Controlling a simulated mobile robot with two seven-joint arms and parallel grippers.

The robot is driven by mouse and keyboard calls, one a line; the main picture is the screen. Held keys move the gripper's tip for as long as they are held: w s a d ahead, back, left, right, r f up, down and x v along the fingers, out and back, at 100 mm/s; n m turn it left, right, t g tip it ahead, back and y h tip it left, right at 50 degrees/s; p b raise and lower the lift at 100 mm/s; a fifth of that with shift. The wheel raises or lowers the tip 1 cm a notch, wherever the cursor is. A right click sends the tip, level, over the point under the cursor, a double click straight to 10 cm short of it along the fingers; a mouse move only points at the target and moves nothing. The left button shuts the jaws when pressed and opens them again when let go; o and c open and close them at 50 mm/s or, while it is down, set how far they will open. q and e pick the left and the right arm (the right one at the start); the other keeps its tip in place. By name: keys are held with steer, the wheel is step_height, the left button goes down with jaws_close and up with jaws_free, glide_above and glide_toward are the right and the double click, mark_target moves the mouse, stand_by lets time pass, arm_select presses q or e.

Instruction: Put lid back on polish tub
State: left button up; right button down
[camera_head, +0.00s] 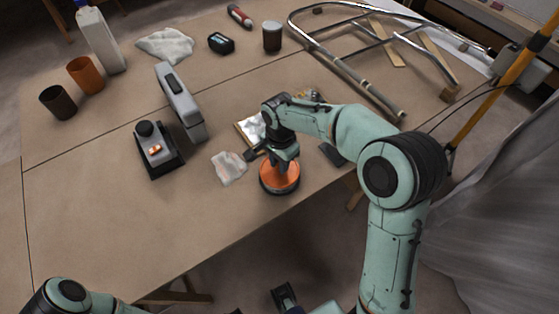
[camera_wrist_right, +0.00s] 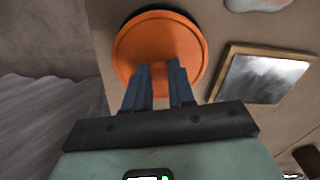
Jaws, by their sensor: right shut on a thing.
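The polish tub (camera_head: 264,188) is dark and round and stands near the front edge of the workbench. The orange lid (camera_head: 285,179) is over it; it also shows in the right wrist view (camera_wrist_right: 160,40), with a dark rim behind its far side. I cannot tell whether the lid touches the tub all round. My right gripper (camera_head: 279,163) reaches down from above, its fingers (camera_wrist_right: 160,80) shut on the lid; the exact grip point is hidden. A dark part at the bottom edge may be my left gripper (camera_head: 285,297); its jaws are unclear.
A crumpled cloth (camera_head: 228,168) and a framed shiny sheet (camera_head: 251,128) lie close to the tub. A black device (camera_head: 157,155) and a grey case (camera_head: 180,100) stand left. A chrome rail frame (camera_head: 355,80) lies behind. The front left bench is clear.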

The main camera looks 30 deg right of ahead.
arm_select(q)
steer(key=shift+r, duration=0.1)
stand_by(0.6)
arm_select(e)
steer(key=shift+c, duration=2)
jaws_free()
steer(key=shift+r+p, duration=2.65)
steer(key=shift+r, duration=0.85)
arm_select(q)
steer(key=r, duration=0.1)
steer(key=w+r, duration=0.1)
steer(key=r, duration=0.1)
steer(key=w+r, duration=0.1)
steer(key=r, duration=0.1)
steer(key=shift+r, duration=0.2)
arm_select(e)
jaws_close()
